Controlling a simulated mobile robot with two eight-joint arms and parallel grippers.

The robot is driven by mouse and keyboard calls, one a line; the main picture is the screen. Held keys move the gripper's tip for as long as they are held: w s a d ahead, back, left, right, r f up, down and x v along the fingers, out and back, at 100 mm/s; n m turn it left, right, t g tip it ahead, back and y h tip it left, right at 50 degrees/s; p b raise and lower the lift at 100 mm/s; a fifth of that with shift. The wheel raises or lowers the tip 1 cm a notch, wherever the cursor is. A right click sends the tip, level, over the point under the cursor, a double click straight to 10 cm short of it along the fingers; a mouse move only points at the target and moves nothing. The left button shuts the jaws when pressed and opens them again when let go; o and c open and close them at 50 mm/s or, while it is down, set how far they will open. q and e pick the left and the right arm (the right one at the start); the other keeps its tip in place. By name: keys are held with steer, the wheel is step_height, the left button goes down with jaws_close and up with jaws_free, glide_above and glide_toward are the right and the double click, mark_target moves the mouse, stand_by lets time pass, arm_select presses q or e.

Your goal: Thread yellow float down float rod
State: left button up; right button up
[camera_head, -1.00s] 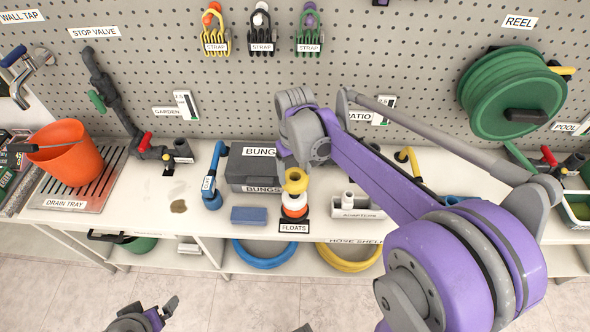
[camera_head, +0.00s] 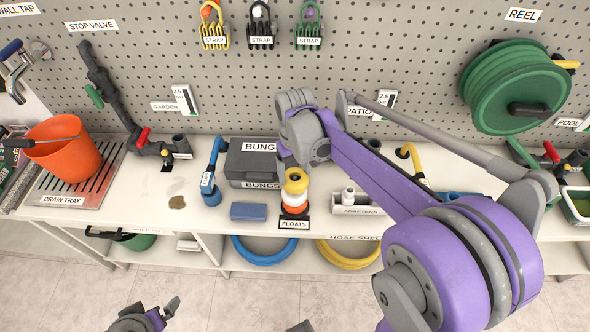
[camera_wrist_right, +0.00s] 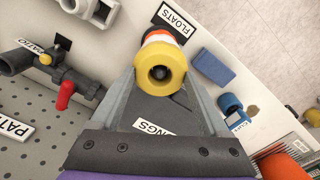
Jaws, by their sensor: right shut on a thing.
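The yellow float (camera_head: 296,182) is a ring at the top of the floats stack, above a white float (camera_head: 294,198) and an orange float (camera_head: 294,209). In the right wrist view the yellow float (camera_wrist_right: 160,66) sits between the fingertips of my right gripper (camera_wrist_right: 160,78), which is shut on it. Its hole faces that camera, with something dark inside; I cannot tell how far the rod passes through. In the head view my right wrist hides the fingers. My left gripper (camera_head: 150,316) is at the bottom edge, empty, away from the bench.
The FLOATS label (camera_head: 294,223) marks the stand's front. A grey bungs box (camera_head: 252,163) is close behind left, a blue block (camera_head: 249,212) left, and an adapters tray (camera_head: 357,210) right. The orange bucket (camera_head: 66,150) is far left.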

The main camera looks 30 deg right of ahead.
arm_select(q)
steer(key=shift+s+f+b, duration=0.1)
steer(key=shift+f+b, duration=0.25)
steer(key=shift+f, duration=0.1)
arm_select(e)
steer(key=shift+f, duration=0.6)
steer(key=o, duration=1.4)
arm_select(q)
steer(key=shift+r, duration=0.1)
arm_select(e)
steer(key=shift+r, duration=0.15)
steer(key=shift+r+p, duration=1.6)
steer(key=shift+r, duration=0.85)
arm_select(q)
steer(key=r, duration=0.2)
steer(key=w+r, duration=0.1)
steer(key=shift+w+r, duration=0.1)
steer(key=shift+r, duration=0.25)
